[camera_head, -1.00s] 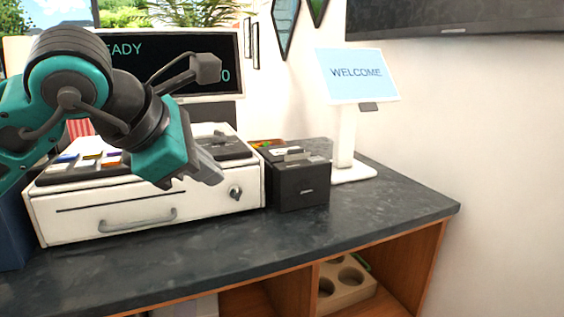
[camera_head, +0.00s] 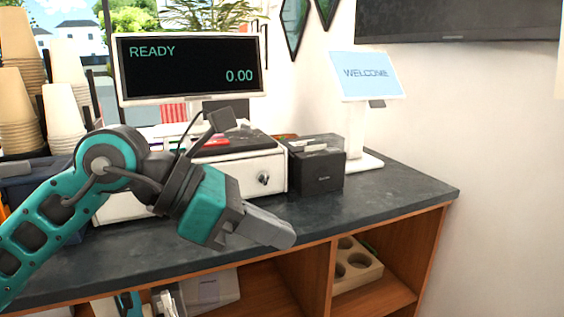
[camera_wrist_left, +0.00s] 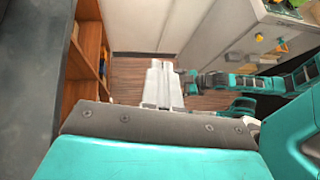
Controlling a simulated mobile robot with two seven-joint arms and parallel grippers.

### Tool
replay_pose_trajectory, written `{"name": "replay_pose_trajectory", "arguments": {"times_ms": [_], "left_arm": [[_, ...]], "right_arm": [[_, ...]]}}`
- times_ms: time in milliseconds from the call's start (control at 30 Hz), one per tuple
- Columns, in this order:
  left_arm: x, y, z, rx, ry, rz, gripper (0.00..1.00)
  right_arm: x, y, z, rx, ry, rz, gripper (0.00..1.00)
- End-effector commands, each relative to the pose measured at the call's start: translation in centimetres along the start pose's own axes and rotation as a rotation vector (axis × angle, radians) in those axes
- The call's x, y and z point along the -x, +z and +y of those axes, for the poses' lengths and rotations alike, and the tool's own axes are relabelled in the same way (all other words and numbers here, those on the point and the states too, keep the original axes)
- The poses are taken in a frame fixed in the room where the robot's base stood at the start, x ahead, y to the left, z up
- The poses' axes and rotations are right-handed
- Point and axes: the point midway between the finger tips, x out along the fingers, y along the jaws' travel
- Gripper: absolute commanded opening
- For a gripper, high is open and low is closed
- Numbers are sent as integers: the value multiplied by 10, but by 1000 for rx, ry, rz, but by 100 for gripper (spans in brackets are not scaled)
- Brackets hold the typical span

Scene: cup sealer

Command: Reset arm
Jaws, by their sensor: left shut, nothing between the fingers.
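My left arm comes in from the left in the head view. Its teal and grey gripper (camera_head: 272,230) is shut and empty, in front of the cash register (camera_head: 238,172) and by the front edge of the dark counter (camera_head: 395,205). In the left wrist view the shut grey fingers (camera_wrist_left: 162,85) point out over the wooden floor. Teal arm links of mine show to their right. At the bottom of the head view a small teal and white part shows, possibly of my right arm; my right gripper cannot be made out.
A small black box (camera_head: 318,168) and a WELCOME screen (camera_head: 370,74) stand right of the register. Stacked cups (camera_head: 62,112) are at the left. An open wooden shelf below holds a cup tray (camera_head: 356,268). The counter's right end is clear.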

Motion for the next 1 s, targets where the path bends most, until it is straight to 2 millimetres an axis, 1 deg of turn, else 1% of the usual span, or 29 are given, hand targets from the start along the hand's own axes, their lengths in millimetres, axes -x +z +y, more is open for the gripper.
{"name": "replay_pose_trajectory", "arguments": {"times_ms": [33, 100, 200, 267, 333, 400, 467, 533, 567, 600, 667, 700, 767, 800, 867, 900, 967, 1000], "left_arm": [[-10, 1, -12, 85, -92, -78, 0], [-17, 8, -26, 212, -210, -202, 0], [-18, 18, -36, 424, -360, -390, 0], [-16, 21, -35, 563, -436, -503, 0], [-11, 22, -29, 736, -511, -635, 0], [-6, 17, -16, 921, -571, -765, 0], [-1, 8, -2, 1087, -607, -876, 0], [2, -12, 17, 1290, -634, -1002, 0], [2, -22, 26, 1379, -641, -1054, 0], [3, -39, 36, 1500, -643, -1124, 0], [1, -70, 51, 1686, -635, -1225, 0], [0, -93, 59, 1811, -622, -1290, 0], [-5, -133, 67, 2004, -589, -1383, 0], [-10, -162, 69, 2135, -559, -1442, 0], [-17, -208, 67, 2331, -500, -1525, 0], [-22, -238, 62, 2454, -454, -1575, 0], [-30, -280, 49, 2628, -377, -1638, 0], [-36, -306, 38, -2598, 306, 1590, 0]], "right_arm": [[1, -2, 0, 1, 1, 0, 100], [2, -2, 1, 3, 1, -1, 100], [3, -1, 2, 6, 3, -8, 100], [4, 1, 3, 9, 5, -13, 100], [5, 3, 4, 12, 7, -19, 100], [7, 4, 5, 13, 8, -22, 100], [8, 3, 5, 14, 9, -21, 100], [10, 2, 6, 15, 11, -17, 100], [10, 1, 6, 15, 12, -16, 100], [11, 0, 7, 16, 13, -14, 100], [11, -1, 8, 16, 15, -13, 100], [12, -1, 9, 17, 17, -14, 100], [13, -1, 10, 17, 20, -16, 100], [13, 0, 11, 18, 21, -19, 100], [14, 1, 12, 18, 24, -23, 100], [14, 1, 12, 18, 25, -25, 100], [15, 2, 13, 19, 27, -27, 100], [15, 2, 13, 19, 27, -27, 100]]}}
